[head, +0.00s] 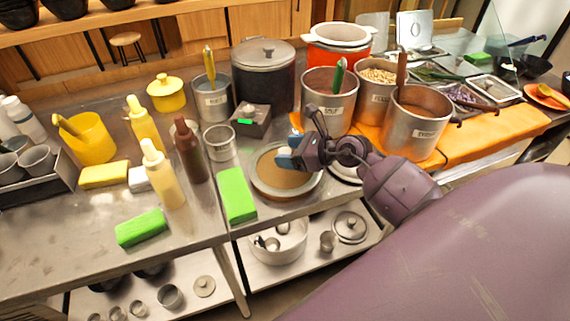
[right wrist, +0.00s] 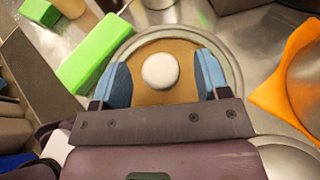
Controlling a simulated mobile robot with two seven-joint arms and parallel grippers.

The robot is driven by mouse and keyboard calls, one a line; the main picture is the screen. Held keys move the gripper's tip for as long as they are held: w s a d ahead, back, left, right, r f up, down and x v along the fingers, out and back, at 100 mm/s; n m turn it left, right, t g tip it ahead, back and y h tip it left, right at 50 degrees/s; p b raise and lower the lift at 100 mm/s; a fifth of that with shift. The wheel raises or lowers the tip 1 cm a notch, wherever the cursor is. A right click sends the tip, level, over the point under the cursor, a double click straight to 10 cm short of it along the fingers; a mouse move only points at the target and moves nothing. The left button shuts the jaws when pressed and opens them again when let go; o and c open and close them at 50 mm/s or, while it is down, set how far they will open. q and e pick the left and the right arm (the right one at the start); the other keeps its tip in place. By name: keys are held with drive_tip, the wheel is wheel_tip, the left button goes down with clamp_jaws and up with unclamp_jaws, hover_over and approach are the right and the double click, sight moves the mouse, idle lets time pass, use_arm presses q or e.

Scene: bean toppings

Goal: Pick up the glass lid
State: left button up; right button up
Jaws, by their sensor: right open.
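The glass lid (head: 268,181) is a round disc with a pale rim and a brown middle, lying flat on the steel counter. In the right wrist view the lid (right wrist: 158,46) shows a round white knob (right wrist: 161,71) at its centre. My right gripper (head: 291,146) is over the lid in the head view. In the right wrist view this gripper (right wrist: 164,78) is open, with one blue finger on each side of the knob and a gap to both. The knob is hidden by the gripper in the head view. My left gripper is not in view.
A green block (head: 237,195) lies left of the lid. A small dark box (head: 251,121) and a large dark pot (head: 263,76) stand behind it. Labelled metal pots, such as the front one (head: 416,125), stand to the right on an orange cloth (head: 480,131).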

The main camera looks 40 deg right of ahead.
drive_tip(key=shift+w+a+f, duration=0.1)
drive_tip(key=shift+w+a, duration=0.05)
drive_tip(key=shift+w, duration=0.1)
drive_tip(key=shift+c, duration=0.2)
clamp_jaws()
